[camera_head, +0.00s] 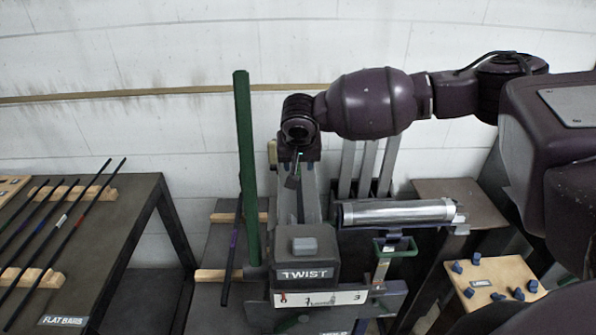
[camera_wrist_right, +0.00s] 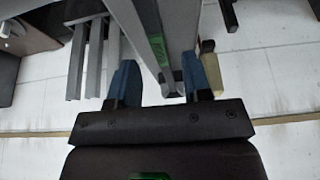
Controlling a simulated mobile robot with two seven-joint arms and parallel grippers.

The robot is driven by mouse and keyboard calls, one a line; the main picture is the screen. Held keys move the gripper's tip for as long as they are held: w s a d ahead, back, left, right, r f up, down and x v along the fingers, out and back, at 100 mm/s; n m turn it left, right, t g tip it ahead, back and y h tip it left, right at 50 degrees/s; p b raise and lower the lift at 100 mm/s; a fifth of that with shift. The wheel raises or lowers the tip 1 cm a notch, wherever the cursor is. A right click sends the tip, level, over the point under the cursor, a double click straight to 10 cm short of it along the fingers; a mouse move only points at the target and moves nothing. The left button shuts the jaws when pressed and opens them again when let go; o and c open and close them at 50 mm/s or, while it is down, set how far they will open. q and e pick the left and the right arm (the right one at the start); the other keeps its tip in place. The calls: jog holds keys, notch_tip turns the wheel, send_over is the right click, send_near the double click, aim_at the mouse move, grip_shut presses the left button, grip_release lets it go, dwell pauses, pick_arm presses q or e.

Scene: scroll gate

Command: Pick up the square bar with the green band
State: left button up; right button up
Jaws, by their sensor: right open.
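The square bar with the green band is a grey bar seen in the right wrist view; its green band (camera_wrist_right: 158,47) shows between the fingers. In the head view only a small green mark (camera_head: 298,157) shows just under my right wrist, above the TWIST machine. My right gripper (camera_wrist_right: 161,60) is open, with one blue finger on each side of the bar and a gap visible on both sides. In the head view the right gripper (camera_head: 298,160) points down behind the TWIST block, its fingers mostly hidden. My left gripper is not in view.
The TWIST machine (camera_head: 306,255) has a tall green lever (camera_head: 243,150) at its left. Several grey bars (camera_head: 368,168) lean upright at the wall, beside a silver cylinder (camera_head: 395,211). A pegged wooden board (camera_head: 493,283) is at right. Thin flat bars (camera_head: 60,228) lie on the left table.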

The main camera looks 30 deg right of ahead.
aim_at(298, 172)
jog(key=shift+x, duration=1.25)
jog(key=shift+c, duration=0.4)
grip_shut()
jog(key=shift+r, duration=0.1)
